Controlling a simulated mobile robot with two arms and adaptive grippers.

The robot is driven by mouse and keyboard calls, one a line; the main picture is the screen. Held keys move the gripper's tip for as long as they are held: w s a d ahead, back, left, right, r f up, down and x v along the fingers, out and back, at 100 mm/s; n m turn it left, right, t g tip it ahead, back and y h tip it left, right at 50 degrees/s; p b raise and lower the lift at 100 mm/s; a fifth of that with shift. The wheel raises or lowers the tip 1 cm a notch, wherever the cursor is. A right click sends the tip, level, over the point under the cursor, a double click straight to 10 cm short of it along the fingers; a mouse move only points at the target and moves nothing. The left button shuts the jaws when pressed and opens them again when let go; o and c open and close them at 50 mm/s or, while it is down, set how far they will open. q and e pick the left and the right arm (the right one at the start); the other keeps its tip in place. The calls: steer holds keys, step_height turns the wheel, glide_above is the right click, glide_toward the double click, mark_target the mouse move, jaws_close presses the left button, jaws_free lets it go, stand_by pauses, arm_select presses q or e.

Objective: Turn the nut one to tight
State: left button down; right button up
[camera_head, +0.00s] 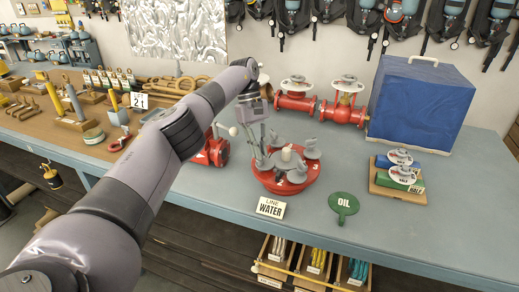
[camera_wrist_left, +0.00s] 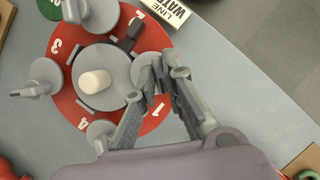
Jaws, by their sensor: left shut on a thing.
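A red round base (camera_head: 262,184) stands on the blue-grey table, with grey wheel-like nuts around a grey hub with a white knob (camera_head: 286,154). In the left wrist view the red base (camera_wrist_left: 62,48) carries painted numbers. The grey nut one (camera_wrist_left: 143,70) is beside the number 1, partly hidden by my fingers. My left gripper (camera_wrist_left: 158,78) is shut on nut one at the base's edge. In the head view my left gripper (camera_head: 262,155) reaches down at the base's left side. My right gripper is not in view.
A "LINE WATER" sign (camera_head: 271,207) and a green "OIL" tag (camera_head: 343,204) lie in front. Red valves (camera_head: 344,112) stand behind, another (camera_head: 214,151) left. A blue-covered box (camera_head: 420,104) is at the back right. The front right table is clear.

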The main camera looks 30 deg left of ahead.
arm_select(q)
steer(key=shift+m, duration=0.4)
steer(key=c, duration=1.7)
jaws_free()
steer(key=shift+n, duration=0.3)
